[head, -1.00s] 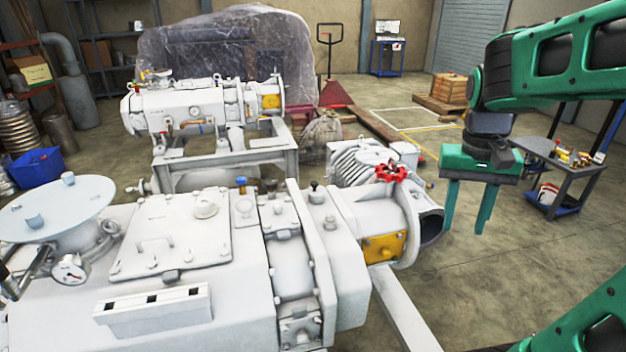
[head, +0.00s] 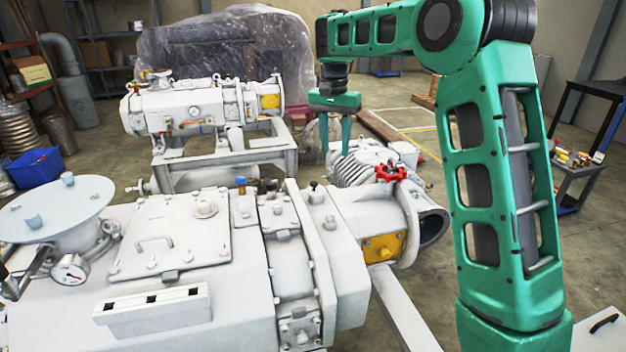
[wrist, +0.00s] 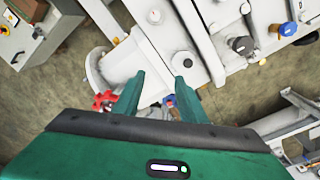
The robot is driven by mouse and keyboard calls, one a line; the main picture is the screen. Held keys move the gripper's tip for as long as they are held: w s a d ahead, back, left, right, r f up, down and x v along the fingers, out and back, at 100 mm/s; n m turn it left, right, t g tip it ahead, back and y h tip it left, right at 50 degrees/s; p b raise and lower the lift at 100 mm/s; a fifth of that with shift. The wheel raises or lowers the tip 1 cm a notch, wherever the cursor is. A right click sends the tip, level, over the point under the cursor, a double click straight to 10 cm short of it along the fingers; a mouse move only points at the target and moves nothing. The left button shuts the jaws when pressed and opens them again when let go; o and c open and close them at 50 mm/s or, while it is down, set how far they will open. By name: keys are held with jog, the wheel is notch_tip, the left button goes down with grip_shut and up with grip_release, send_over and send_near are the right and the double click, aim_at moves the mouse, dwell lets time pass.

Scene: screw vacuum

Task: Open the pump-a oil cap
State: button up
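The near grey-white pump (head: 70,300) fills the lower left of the head view. No label shows which cap is the oil cap. A small black-topped cap (head: 314,187) stands upright on its right part, and a blue knob (head: 240,182) is further left. The wrist view shows a black-topped cap (wrist: 168,74) close to my fingertips, a larger dark cap (wrist: 242,45) and a blue cap (wrist: 288,28). My gripper (head: 335,148) is open and empty, pointing down above and beyond the pump's right part. The wrist view shows its two fingers (wrist: 157,82) apart with nothing between.
A red handwheel (head: 391,173) stands on the pump's right pipe, near a yellow plate (head: 384,247). A second pump on a frame (head: 285,160) stands behind. A plastic-wrapped bulk (head: 230,50) is at the back. A table (head: 588,170) with small items is at right.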

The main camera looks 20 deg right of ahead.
send_over(314, 182)
jog(key=f, duration=0.2)
jog(key=shift+y, duration=0.3)
notch_tip(314, 182, down, 11)
jog(key=shift+r, duration=0.15)
grip_shut()
